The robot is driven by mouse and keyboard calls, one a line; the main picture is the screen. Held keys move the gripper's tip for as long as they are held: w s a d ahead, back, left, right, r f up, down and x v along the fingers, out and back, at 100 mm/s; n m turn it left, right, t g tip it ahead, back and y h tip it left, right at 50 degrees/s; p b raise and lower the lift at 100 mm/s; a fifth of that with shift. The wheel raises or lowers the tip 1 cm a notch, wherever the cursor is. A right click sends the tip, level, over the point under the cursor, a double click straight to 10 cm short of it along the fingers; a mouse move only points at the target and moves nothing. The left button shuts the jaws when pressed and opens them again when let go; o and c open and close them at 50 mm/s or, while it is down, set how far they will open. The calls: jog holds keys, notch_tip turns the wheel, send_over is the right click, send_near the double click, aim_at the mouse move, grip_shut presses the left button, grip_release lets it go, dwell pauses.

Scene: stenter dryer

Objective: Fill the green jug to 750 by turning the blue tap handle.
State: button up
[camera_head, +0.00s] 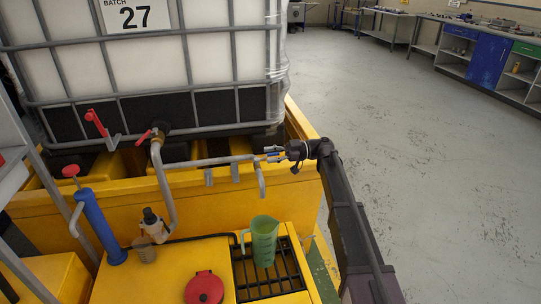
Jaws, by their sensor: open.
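The green jug (264,240) stands upright on the black grate, with its handle to the left. It is translucent; its scale and any liquid level are too small to read. A grey pipe runs across above it and ends in a downturned spout (262,182) over the jug. The blue tap handle (272,154) is a small blue patch at the pipe's right end, partly hidden by my gripper. My gripper (277,155) is open, with its fingers at the handle from the right. I cannot tell whether they touch it. No stream of liquid is visible below the spout.
The black grate (270,286) is set in a yellow bench (170,275). A red lid (204,287), a small cup (144,250) and a blue cylinder (103,228) are to the left. A large white tank (140,60) with red valve levers stands behind. Open floor lies right.

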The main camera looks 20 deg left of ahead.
grip_shut()
dwell(0.9)
